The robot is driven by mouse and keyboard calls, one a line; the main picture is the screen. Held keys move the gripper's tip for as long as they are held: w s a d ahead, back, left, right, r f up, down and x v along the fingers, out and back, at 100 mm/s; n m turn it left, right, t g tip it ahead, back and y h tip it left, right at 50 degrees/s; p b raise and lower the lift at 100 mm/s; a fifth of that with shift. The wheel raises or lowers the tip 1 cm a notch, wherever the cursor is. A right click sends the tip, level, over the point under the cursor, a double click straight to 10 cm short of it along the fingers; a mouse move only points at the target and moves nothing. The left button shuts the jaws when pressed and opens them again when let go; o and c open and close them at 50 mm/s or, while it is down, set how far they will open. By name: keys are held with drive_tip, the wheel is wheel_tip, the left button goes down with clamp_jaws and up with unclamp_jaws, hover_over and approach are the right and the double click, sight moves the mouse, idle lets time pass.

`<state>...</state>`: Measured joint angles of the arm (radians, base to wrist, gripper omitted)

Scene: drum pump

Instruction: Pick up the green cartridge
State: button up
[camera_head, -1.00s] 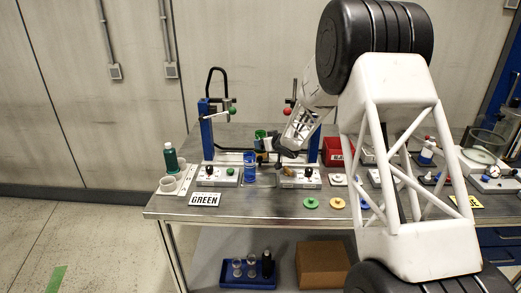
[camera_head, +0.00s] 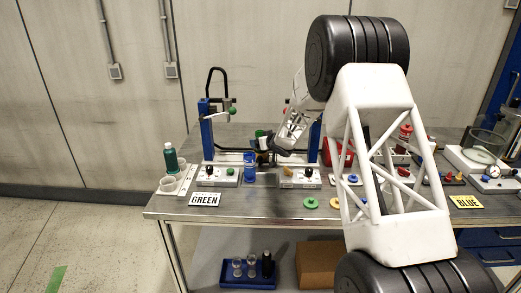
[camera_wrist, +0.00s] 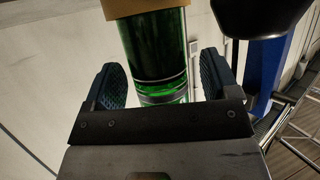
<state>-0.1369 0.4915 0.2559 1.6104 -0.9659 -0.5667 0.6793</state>
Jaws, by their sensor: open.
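The green cartridge (camera_wrist: 155,50) is a clear green cylinder with a tan end piece, large in the wrist view. It stands between the two open, textured fingers of my gripper (camera_wrist: 160,85), with gaps visible at its sides. In the head view the green cartridge (camera_head: 259,133) shows small at the blue-framed stand, partly hidden by my gripper (camera_head: 264,144). The hidden part of its lower end cannot be made out there.
A blue cylinder (camera_head: 249,171) stands just in front. A GREEN card (camera_head: 204,200) lies at the front edge. The stand's blue post (camera_head: 207,135) rises to the left.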

drive_tip(key=shift+w+a+f, duration=0.2)
drive_tip(key=shift+w+a, duration=0.05)
drive_tip(key=shift+w, duration=0.1)
idle(0.4)
drive_tip(key=c, duration=1.2)
drive_tip(key=shift+o, duration=0.2)
drive_tip(key=shift+r, duration=0.15)
drive_tip(key=shift+r, duration=0.45)
wheel_tip(320, 180, up, 6)
drive_tip(key=shift+r, duration=0.1)
drive_tip(key=s+d, duration=1)
drive_tip(key=s, duration=0.4)
drive_tip(key=shift+s+d+f, duration=0.2)
drive_tip(key=shift+s+d, duration=0.05)
drive_tip(key=shift+d, duration=0.1)
